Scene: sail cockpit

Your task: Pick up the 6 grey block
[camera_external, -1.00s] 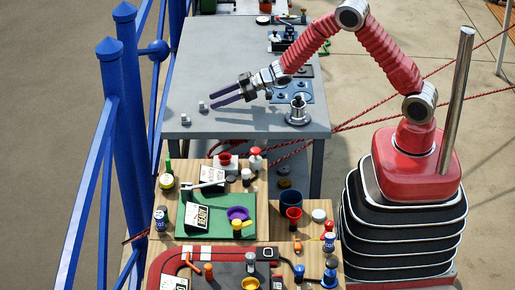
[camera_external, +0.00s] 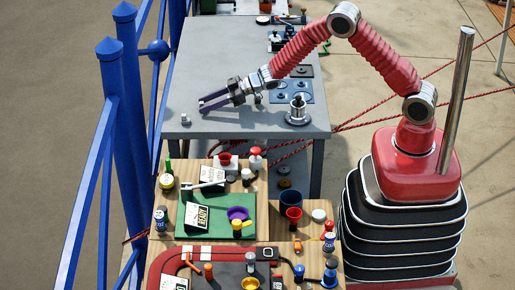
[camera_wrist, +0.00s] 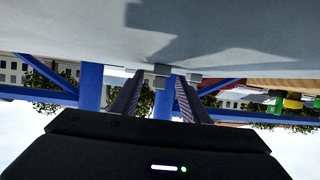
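A small light grey block (camera_external: 185,118) sits on the grey table near its front left corner. My gripper (camera_external: 202,104) is low over the table, behind and to the right of this block, with its fingers pointing left. In the wrist view, which looks upside down, my gripper (camera_wrist: 159,74) has its two fingers apart. I cannot tell whether either finger touches a block.
The grey table (camera_external: 215,60) is clear behind my gripper. A metal round fitting (camera_external: 298,112) and blue plates (camera_external: 292,91) lie to its right. Blue railing posts (camera_external: 125,110) stand at the left. A cluttered wooden bench (camera_external: 262,225) stands in front.

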